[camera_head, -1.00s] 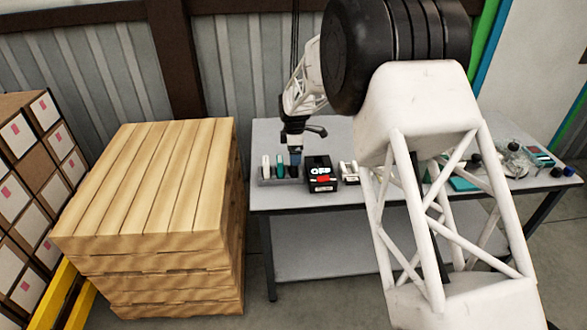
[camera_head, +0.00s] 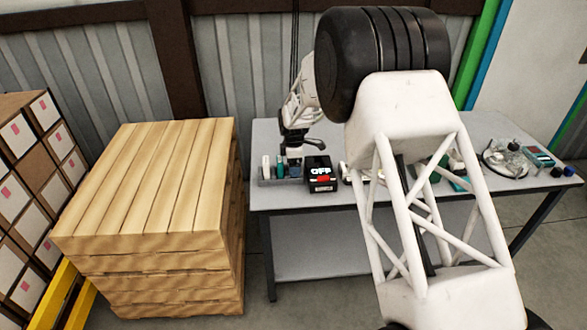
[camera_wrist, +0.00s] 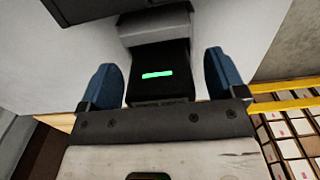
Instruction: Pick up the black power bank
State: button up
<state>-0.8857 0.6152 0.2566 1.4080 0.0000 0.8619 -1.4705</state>
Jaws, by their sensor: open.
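The black power bank (camera_wrist: 158,88) appears in the wrist view as a dark block with a bright green bar on its face. It sits between the two blue fingertips of my gripper (camera_wrist: 160,82), with a gap visible on each side. My gripper is open. In the head view my gripper (camera_head: 294,162) points down over the right part of a small grey rack (camera_head: 275,182) on the table. There the power bank is hidden or too small to tell from the fingers.
White and teal upright items (camera_head: 279,166) stand in the rack, left of my gripper. A black box with white lettering (camera_head: 319,176) stands close on its right. More small items lie on the table's right (camera_head: 512,160). A stack of wooden pallets (camera_head: 150,190) stands left of the table.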

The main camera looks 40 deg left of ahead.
dwell(0.3)
jog(key=c, duration=0.9)
jog(key=shift+c, duration=0.2)
jog(key=shift+r, duration=0.15)
jog(key=shift+r, duration=0.75)
notch_tip(320, 180, up, 2)
jog(key=shift+r, duration=0.1)
jog(key=s+d+r, duration=0.1)
jog(key=s+d, duration=0.9)
jog(key=d, duration=0.2)
jog(key=shift+s, duration=0.15)
jog(key=shift+d, duration=0.1)
